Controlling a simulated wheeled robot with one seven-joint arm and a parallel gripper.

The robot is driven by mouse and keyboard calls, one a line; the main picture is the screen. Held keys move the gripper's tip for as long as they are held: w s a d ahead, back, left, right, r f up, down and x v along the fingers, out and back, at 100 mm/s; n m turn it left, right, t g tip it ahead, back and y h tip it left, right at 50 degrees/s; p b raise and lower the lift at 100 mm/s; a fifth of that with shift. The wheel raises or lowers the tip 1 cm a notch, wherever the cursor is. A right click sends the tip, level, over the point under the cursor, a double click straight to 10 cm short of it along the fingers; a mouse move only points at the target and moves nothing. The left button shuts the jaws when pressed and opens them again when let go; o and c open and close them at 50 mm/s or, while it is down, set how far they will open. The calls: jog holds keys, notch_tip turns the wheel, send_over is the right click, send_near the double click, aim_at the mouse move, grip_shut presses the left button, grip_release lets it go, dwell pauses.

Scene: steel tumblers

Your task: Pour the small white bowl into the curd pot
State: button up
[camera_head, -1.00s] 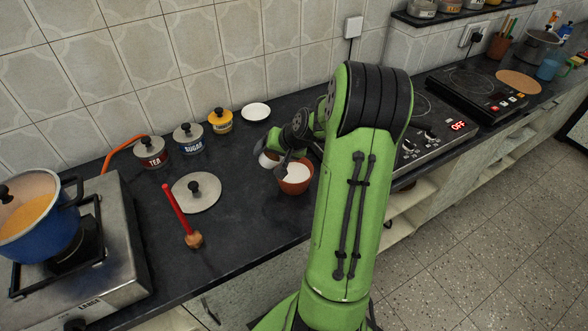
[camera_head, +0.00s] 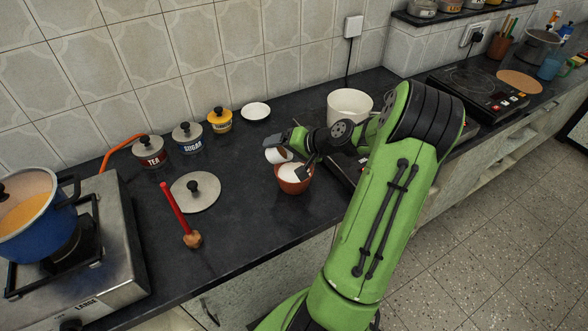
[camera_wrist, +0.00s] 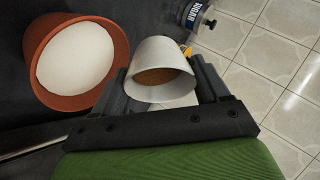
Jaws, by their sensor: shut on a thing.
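My gripper (camera_head: 285,156) is shut on the small white bowl (camera_head: 276,155), with one finger on each side of it. In the wrist view, the bowl (camera_wrist: 163,56) sits between the fingers (camera_wrist: 160,85) and brown contents show inside. The curd pot (camera_head: 293,179) is a reddish-brown clay pot with a white surface inside, standing on the dark counter. In the head view, the bowl is beside the pot's back left, close to its rim. In the wrist view, the curd pot (camera_wrist: 119,44) is left of the bowl. I cannot tell the bowl's exact tilt.
A large white pot (camera_head: 349,104) stands behind my arm. A steel lid (camera_head: 195,194), a red-handled tool (camera_head: 177,213) and a blue pot (camera_head: 38,228) on a stove are to the left. Tea (camera_head: 149,154) and sugar (camera_head: 187,140) tins and a white saucer (camera_head: 256,111) stand behind.

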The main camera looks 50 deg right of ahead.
jog(key=shift+t, duration=0.3)
jog(key=shift+s+f+b, duration=0.1)
jog(key=shift+f+b, duration=0.05)
jog(key=shift+b, duration=0.25)
jog(key=shift+s+d+f+m+t+y+b, duration=0.15)
jog(key=shift+f+m+t+y+b, duration=0.2)
jog(key=shift+t+y+b, duration=0.4)
jog(key=shift+s+d+r+m+t+y+b, duration=0.15)
jog(key=shift+m+t+y+b, duration=0.1)
jog(key=shift+t+b, duration=0.65)
